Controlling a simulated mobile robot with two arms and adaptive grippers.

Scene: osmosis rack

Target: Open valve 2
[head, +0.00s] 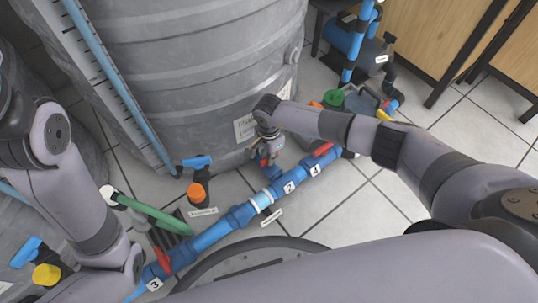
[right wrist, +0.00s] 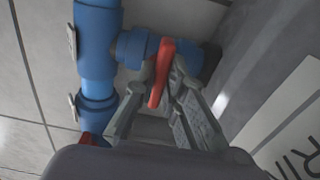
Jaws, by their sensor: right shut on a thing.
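A blue pipe runs diagonally across the floor in the head view, with a white tag "2" (head: 289,187) on it. Near this tag, a blue side branch (right wrist: 133,47) leads toward the grey tank and carries a valve with a red lever handle (right wrist: 162,70). My right gripper (head: 268,152) is down at this handle, beside the tank wall. In the right wrist view its two fingers (right wrist: 160,95) are shut on the red handle, one on each side. The handle's lower end is partly hidden between the fingers. My left arm shows at the left, but its gripper is not visible.
The large grey tank (head: 205,75) stands close beside my right gripper. Other red handles (head: 163,257) (head: 322,149) sit along the pipe. An orange-capped blue fitting (head: 197,192) and a green hose (head: 150,211) are to the left.

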